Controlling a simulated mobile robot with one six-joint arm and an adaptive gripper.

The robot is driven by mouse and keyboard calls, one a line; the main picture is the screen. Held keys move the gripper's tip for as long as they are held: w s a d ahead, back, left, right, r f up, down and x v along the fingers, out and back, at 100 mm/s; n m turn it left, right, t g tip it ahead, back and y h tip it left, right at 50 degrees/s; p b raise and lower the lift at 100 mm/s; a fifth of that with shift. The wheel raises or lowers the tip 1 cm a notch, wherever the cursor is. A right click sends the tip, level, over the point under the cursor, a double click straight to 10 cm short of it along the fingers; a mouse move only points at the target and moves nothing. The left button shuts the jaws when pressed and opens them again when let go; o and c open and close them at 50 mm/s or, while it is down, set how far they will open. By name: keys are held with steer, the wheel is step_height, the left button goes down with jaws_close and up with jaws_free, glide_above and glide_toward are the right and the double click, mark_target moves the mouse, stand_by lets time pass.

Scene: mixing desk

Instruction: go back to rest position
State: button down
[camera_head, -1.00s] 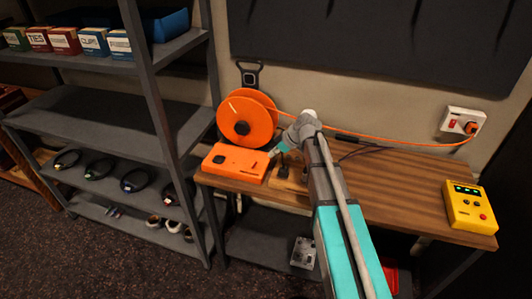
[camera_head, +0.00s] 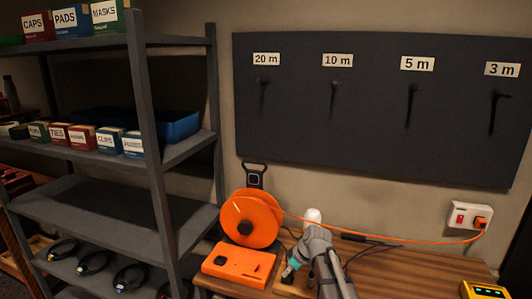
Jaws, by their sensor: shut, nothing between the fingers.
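My arm reaches up from the bottom of the head view over the wooden desk (camera_head: 395,268). My gripper (camera_head: 287,273) is at its far end, small and partly hidden by the arm's wrist. It is shut and holds nothing. It is low over the desk, just right of a flat orange box (camera_head: 238,264). Whether it touches anything there is too small to tell.
An orange cable reel (camera_head: 248,219) stands behind the box, its cable running to a wall socket (camera_head: 469,216). A yellow device (camera_head: 484,291) is at the right. A shelf rack (camera_head: 150,110) stands left. A dark board (camera_head: 375,130) with labelled hooks hangs above.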

steer(key=s+d+f+m+g+h, duration=0.1)
steer(key=s+d+m+h, duration=0.1)
steer(key=s+d+m, duration=0.3)
steer(key=s+d+f+m+h, duration=0.1)
steer(key=s+d+m+h, duration=0.2)
steer(key=s, duration=0.8)
steer(key=d+m, duration=0.2)
steer(key=shift+s+m+g, duration=0.3)
steer(key=shift+g, duration=0.1)
